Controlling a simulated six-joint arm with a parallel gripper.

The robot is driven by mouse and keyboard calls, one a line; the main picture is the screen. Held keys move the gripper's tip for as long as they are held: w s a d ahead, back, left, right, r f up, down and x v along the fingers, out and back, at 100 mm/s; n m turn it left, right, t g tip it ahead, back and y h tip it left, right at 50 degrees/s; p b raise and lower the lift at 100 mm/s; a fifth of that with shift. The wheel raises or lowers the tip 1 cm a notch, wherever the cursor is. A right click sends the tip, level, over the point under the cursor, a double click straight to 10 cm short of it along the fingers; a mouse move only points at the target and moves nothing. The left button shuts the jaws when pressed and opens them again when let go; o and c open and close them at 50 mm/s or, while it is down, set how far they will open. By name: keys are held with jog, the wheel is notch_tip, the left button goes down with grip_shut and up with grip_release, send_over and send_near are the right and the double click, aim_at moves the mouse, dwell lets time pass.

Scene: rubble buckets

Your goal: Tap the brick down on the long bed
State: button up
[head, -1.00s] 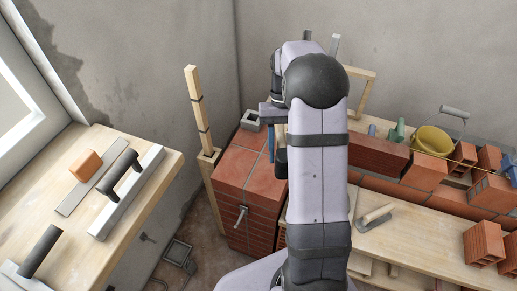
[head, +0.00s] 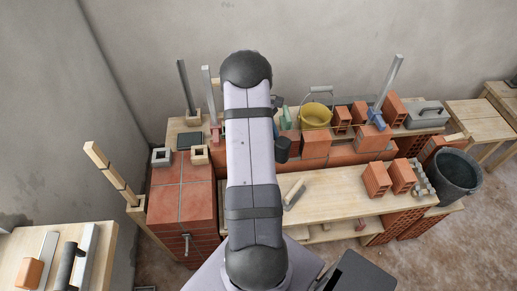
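The long bed is a low red brick course (head: 343,155) along the back of the wooden bench. Single bricks sit on it: one brick (head: 316,144) right of my arm and another brick (head: 372,139) farther right. Which of these is the one to tap, I cannot tell. My arm stands upright in the middle of the head view and covers the left part of the course. A dark part of my wrist shows just right of the arm, close to the bricks. My gripper's fingers are hidden behind the arm, so what they hold cannot be seen.
A yellow bucket (head: 315,115), loose bricks and a grey post (head: 390,84) with a blue clamp stand behind the course. A trowel (head: 293,194) lies on the bench (head: 325,205). Two hollow bricks (head: 377,179) stand at its right, near a dark bucket (head: 458,174). The bench middle is clear.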

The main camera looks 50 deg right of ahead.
jog(key=w+d+n+t+h, duration=0.4)
jog(key=w+d+n, duration=0.3)
jog(key=n, duration=1)
jog(key=shift+w+t, duration=0.4)
jog(key=shift+w, duration=0.45)
jog(key=shift+d, duration=0.1)
jog(key=shift+f+b, duration=1.8)
jog(key=shift+f, duration=1.2)
jog(key=shift+f+b, duration=1.15)
jog(key=shift+f, duration=0.6)
jog(key=shift+r+p, duration=1.65)
jog(key=shift+r, duration=0.05)
